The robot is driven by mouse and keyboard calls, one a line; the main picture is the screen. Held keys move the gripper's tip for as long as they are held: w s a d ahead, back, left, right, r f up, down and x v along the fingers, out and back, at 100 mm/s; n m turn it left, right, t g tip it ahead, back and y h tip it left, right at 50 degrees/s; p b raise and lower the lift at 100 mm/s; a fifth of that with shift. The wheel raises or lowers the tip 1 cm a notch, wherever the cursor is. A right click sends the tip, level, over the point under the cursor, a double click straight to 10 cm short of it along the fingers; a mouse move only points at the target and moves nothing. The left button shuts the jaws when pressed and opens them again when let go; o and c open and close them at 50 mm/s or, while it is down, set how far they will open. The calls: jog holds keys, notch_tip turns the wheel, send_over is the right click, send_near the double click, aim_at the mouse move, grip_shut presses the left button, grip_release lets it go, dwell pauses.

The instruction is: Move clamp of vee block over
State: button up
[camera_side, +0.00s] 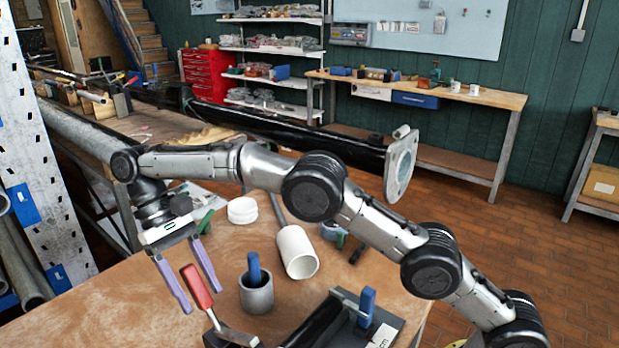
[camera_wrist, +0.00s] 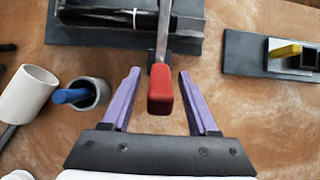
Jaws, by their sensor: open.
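A clamp lever with a red handle (camera_side: 196,283) and a bare metal arm stands at the front of the bench; the handle also shows in the wrist view (camera_wrist: 160,90). Its arm runs to a black block (camera_wrist: 80,32), which looks like the vee block; the side view cuts most of it off. My gripper (camera_side: 202,298), with two purple fingers, is open. In the wrist view the red handle lies between the fingers (camera_wrist: 159,77), with a visible gap on each side. Whether the fingers are level with the handle in height I cannot tell.
A grey cup (camera_side: 257,297) with a blue-handled tool and a white tube (camera_side: 297,252) stand close by. A blue-handled clamp (camera_side: 366,307) sits on a dark fixture. A dark plate (camera_wrist: 240,55) with a yellow-handled part lies right in the wrist view. Bare bench (camera_side: 110,300) lies left of my gripper.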

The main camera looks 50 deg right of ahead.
jog(key=shift+s+r+t, duration=0.25)
jog(key=shift+s+t, duration=0.2)
jog(key=shift+t, duration=0.1)
jog(key=shift+s+r+t, duration=0.2)
jog(key=shift+s+t, duration=0.25)
jog(key=shift+t, duration=0.1)
jog(key=shift+s+r+t, duration=0.2)
jog(key=shift+s+t, duration=1.2)
jog(key=shift+t, duration=0.5)
jog(key=shift+s+r, duration=0.1)
jog(key=shift+r, duration=0.05)
notch_tip(320, 180, up, 16)
jog(key=d, duration=0.3)
jog(key=s+d+r+m+t, duration=0.2)
jog(key=s+d+r+t, duration=0.1)
jog(key=s+d, duration=0.8)
jog(key=shift+d+r+m+y, duration=0.3)
jog(key=shift+d+r+m, duration=0.1)
jog(key=shift+d, duration=1.55)
